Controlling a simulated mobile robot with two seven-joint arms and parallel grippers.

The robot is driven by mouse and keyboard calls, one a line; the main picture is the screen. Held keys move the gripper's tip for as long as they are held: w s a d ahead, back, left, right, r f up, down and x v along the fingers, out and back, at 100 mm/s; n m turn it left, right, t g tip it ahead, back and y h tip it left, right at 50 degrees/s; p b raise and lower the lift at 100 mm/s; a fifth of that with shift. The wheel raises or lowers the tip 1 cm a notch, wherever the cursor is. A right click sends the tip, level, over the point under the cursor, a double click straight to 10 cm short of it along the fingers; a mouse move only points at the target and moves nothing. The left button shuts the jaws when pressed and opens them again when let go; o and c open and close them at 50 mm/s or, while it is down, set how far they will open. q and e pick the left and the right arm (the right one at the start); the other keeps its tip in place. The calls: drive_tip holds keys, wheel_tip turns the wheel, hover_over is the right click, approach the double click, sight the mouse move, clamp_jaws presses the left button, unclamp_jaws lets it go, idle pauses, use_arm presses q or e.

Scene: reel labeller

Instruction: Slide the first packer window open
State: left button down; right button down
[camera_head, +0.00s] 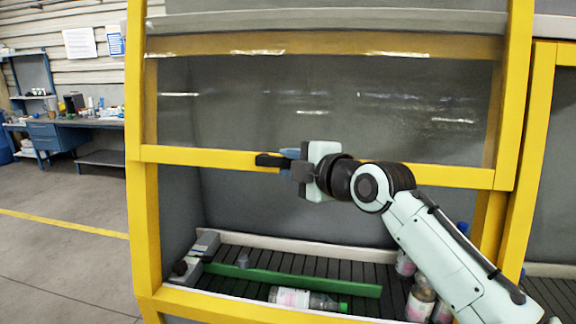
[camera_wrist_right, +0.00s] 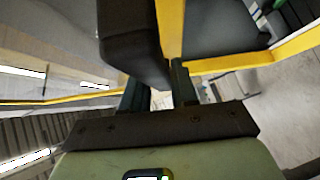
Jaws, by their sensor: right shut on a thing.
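The packer window (camera_head: 330,105) is a clear pane in a yellow frame, with a yellow bar (camera_head: 215,157) along its lower edge. A black handle (camera_head: 268,160) sticks out from this bar near the middle. My right gripper (camera_head: 284,160) is shut on the handle, its arm coming in from the lower right. In the right wrist view, the dark handle (camera_wrist_right: 135,45) fills the space by the fingers (camera_wrist_right: 155,95), next to the yellow bar (camera_wrist_right: 172,25). Below the bar there is an open gap into the packer. My left gripper is not in view.
Inside the packer, a dark conveyor (camera_head: 330,262) carries a green rail (camera_head: 290,276) and a lying bottle (camera_head: 305,299). More bottles (camera_head: 420,298) stand at the right, partly behind my arm. A blue workbench (camera_head: 60,135) is far left, with clear floor (camera_head: 60,265) before it.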

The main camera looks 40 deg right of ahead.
drive_tip(key=c, duration=1)
unclamp_jaws()
drive_tip(key=shift+o, duration=0.2)
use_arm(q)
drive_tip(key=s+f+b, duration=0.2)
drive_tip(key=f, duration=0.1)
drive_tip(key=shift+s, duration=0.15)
use_arm(e)
drive_tip(key=s+r, duration=0.2)
drive_tip(key=s, duration=1.1)
drive_tip(key=shift+s+a+r, duration=0.15)
drive_tip(key=shift+a+r, duration=0.05)
drive_tip(key=shift+a, duration=0.25)
